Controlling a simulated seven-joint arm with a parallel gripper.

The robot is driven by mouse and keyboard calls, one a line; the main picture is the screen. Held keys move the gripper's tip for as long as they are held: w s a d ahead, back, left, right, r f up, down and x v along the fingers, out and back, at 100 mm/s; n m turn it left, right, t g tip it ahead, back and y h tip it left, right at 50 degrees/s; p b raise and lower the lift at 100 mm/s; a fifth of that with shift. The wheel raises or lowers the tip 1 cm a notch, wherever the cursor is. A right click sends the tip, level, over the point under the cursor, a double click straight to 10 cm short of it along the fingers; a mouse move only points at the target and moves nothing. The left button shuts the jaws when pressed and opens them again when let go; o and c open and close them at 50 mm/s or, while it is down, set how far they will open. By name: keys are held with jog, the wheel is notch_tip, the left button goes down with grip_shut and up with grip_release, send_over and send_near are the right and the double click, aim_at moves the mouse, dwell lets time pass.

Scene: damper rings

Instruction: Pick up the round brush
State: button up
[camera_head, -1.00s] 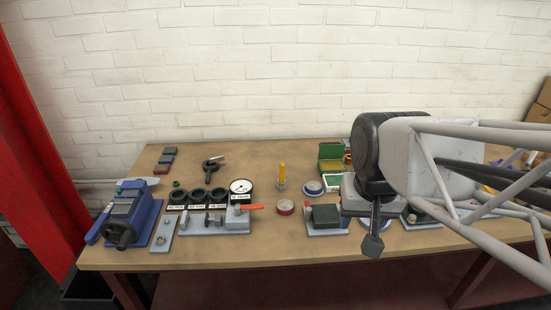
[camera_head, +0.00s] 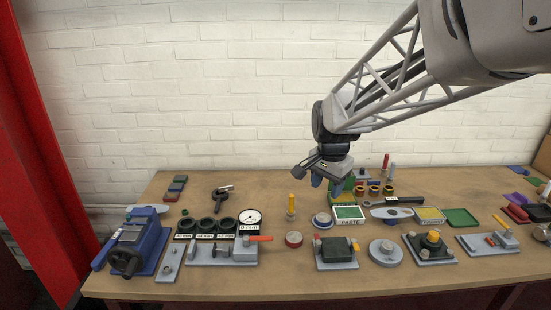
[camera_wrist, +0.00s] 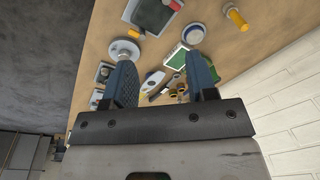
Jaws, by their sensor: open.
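My gripper (camera_head: 326,184) is open and empty, held above the back middle of the bench. In the wrist view its two blue fingers (camera_wrist: 163,78) are spread apart with nothing between them. I cannot tell for sure which thing is the round brush. An upright piece with a yellow handle (camera_head: 291,203) and a grey lower end stands on the bench to the left of my gripper; it also shows at the top right of the wrist view (camera_wrist: 237,17). A dark-handled tool (camera_head: 402,200) lies to the right of my gripper.
A paste box (camera_head: 349,214) stands below and right of my gripper. Several small brass rings (camera_head: 374,190) stand behind. A gauge (camera_head: 249,220) is at left.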

jog(key=w+a+f+m, duration=0.2)
jog(key=w+f, duration=0.1)
jog(key=w, duration=0.3)
jog(key=w+a+f+m, duration=0.1)
jog(key=w+f+m, duration=0.15)
jog(key=w, duration=0.35)
jog(key=m+g, duration=0.1)
jog(key=m, duration=0.3)
send_over(291, 202)
jog(key=w, duration=0.1)
jog(key=shift+n, duration=0.25)
notch_tip(291, 202, down, 10)
jog(key=shift+w+f, duration=0.1)
jog(key=shift+f, duration=0.1)
jog(key=shift+f, duration=1.2)
jog(key=shift+f, duration=0.1)
jog(key=shift+f, duration=2.45)
jog(key=shift+d, duration=0.1)
